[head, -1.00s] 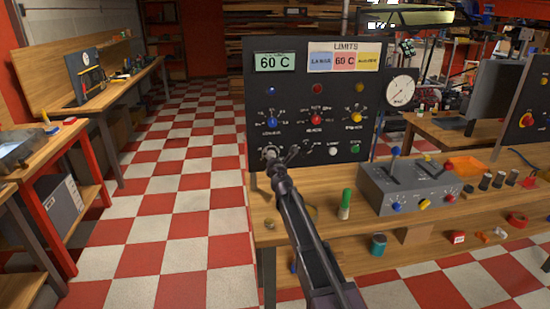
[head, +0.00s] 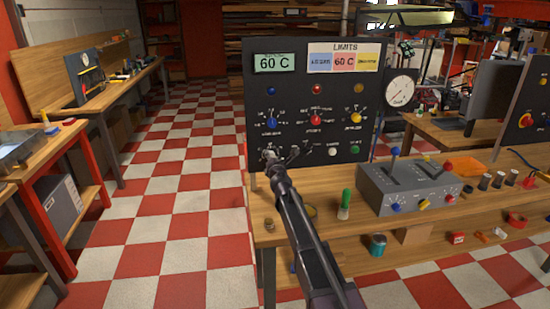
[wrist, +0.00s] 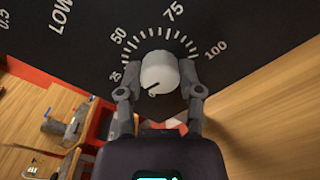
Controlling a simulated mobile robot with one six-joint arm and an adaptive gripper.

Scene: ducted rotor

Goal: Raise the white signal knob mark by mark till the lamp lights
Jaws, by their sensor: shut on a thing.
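The white knob (wrist: 158,72) sits on the dark panel (head: 300,170), inside a printed scale marked 25, 50, 75 and 100. A short dark line on the knob's face points to the lower left in the wrist view. My gripper (wrist: 160,88) is shut on the knob, one finger on each side. Blue (head: 272,90), red (head: 317,89) and yellow (head: 358,88) lamps line the panel; none looks clearly lit.
Blue (head: 271,122), red (head: 316,120) and yellow (head: 356,118) knobs sit above the gripper. White (head: 332,152) and green (head: 354,150) buttons lie to its right. A green-handled tool (head: 345,203) and a grey lever box (head: 410,188) stand on the bench.

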